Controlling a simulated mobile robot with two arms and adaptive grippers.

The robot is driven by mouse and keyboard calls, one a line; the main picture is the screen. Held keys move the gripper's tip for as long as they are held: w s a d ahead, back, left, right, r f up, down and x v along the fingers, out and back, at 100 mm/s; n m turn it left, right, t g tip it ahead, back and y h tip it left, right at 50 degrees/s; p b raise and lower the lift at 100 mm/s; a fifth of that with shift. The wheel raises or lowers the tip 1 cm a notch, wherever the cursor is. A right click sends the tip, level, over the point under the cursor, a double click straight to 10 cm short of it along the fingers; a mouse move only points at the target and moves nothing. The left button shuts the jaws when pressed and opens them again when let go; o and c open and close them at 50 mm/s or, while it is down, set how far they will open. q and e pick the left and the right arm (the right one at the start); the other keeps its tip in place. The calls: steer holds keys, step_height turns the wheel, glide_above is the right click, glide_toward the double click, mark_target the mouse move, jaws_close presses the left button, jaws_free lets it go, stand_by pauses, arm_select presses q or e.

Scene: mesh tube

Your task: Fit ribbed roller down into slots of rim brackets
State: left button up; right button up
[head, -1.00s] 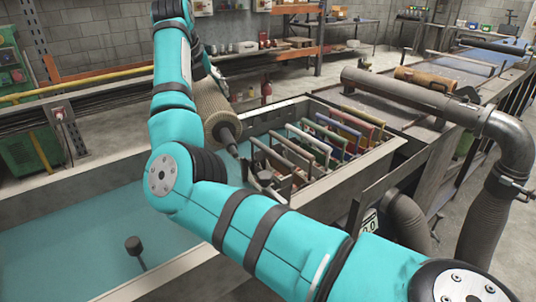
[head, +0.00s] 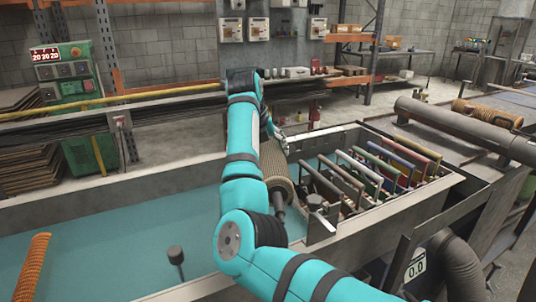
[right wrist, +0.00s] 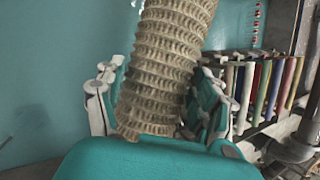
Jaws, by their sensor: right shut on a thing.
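The ribbed roller (head: 275,168) is tan, with a dark shaft at its near end. It is tilted above the teal tank, left of the rack of coloured frames. My right gripper (right wrist: 160,92) is shut on it in the right wrist view, with a finger on each side of the ribbed roller (right wrist: 165,55). In the head view my right arm hides the roller's left side and most of the gripper. I cannot make out the slots of the rim brackets. My left gripper is not in view.
The tank rim (head: 110,190) runs along the back. A frame rack (head: 375,165) stands at the tank's right end. Dark knobbed posts (head: 175,256) (head: 315,203) stand in front. An orange ribbed piece (head: 32,268) is at lower left. Open teal surface (head: 110,235) lies left of my arm.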

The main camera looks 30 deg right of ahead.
steer(key=shift+w+f, duration=0.1)
steer(key=shift+f, duration=0.4)
steer(key=shift+f, duration=0.6)
steer(key=o, duration=1.7)
steer(key=shift+r, duration=0.15)
steer(key=p+v, duration=0.5)
steer(key=v, duration=0.6)
steer(key=shift+d+r, duration=0.1)
steer(key=shift+r, duration=0.15)
steer(key=shift+s+a+r+p, duration=0.35)
steer(key=shift+r+p, duration=0.15)
steer(key=shift+r, duration=0.1)
